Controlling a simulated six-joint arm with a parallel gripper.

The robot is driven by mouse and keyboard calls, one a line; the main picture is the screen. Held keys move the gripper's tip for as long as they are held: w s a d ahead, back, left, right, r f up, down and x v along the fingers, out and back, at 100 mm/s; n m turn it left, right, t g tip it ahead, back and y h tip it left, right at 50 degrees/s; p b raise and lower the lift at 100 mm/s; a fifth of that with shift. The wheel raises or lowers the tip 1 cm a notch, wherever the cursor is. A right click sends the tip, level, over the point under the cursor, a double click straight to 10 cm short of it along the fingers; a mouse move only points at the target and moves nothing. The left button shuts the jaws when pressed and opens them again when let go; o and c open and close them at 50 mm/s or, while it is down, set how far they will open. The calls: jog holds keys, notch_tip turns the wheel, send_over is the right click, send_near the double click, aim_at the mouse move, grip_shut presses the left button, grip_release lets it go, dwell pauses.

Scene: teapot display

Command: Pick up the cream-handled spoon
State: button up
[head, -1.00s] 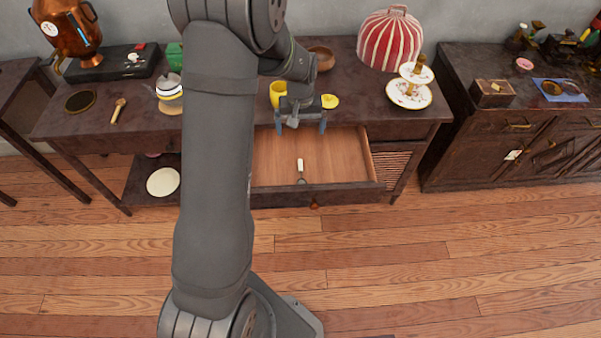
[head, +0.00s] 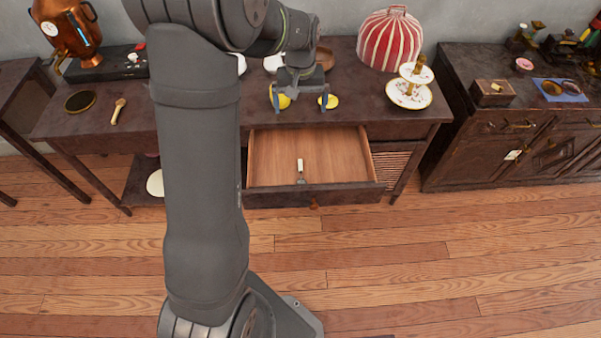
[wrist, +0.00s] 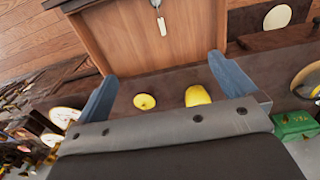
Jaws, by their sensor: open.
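The cream-handled spoon (head: 300,165) lies in the open drawer (head: 335,160), near its front wall. Its pale handle points toward the cabinet and its dark metal end lies by the front wall. In the wrist view the handle (wrist: 162,27) shows at the top, on the brown drawer floor. My gripper (head: 299,104) is open and empty, above the table's front part and behind the drawer in the head view. In the wrist view its two blue-grey fingers (wrist: 162,68) stand wide apart, with the spoon beyond them.
A yellow cup (wrist: 197,96) and a yellow round piece (wrist: 145,101) stand on the tabletop below my gripper. A red striped dome (head: 390,40) and a tiered stand (head: 408,95) are to the right. Another spoon (head: 118,110) lies on the table's left.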

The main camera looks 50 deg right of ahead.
jog(key=shift+r, duration=0.45)
jog(key=c, duration=1.5)
jog(key=shift+f, duration=0.15)
send_over(301, 174)
jog(key=f, duration=2.5)
jog(key=shift+w+a+f, duration=0.2)
jog(key=shift+a+f, duration=0.1)
jog(key=shift+f, duration=0.1)
jog(key=shift+s+d+f, duration=0.1)
jog(key=shift+d+f, duration=0.05)
jog(key=shift+f, duration=1.2)
jog(key=shift+s+d+f, duration=0.1)
jog(key=shift+d+f, duration=0.05)
jog(key=shift+f, duration=1.2)
